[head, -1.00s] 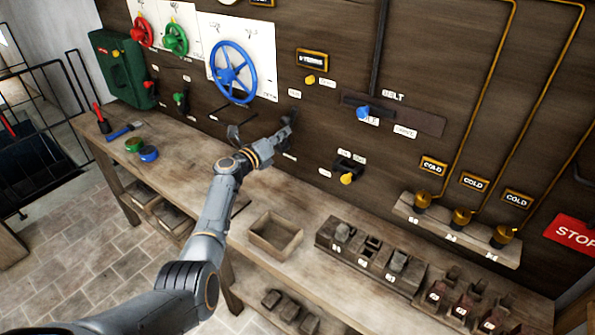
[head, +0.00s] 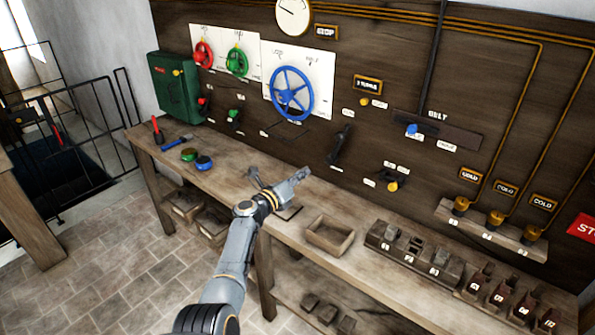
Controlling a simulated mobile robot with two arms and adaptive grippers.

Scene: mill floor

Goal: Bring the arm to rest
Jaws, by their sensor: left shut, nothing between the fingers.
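My left arm comes up from the bottom of the head view. Its gripper (head: 297,178) is shut and empty. It appears over the workbench (head: 225,172), in front of the wooden panel and below the blue handwheel (head: 292,93). A dark lever (head: 340,146) on the panel is to the right of the gripper and apart from it. My right gripper is out of view.
An empty wooden tray (head: 330,236) sits on the bench right of my arm. Blocks in a rack (head: 412,250) stand further right. A black railing (head: 90,165) stands at far left.

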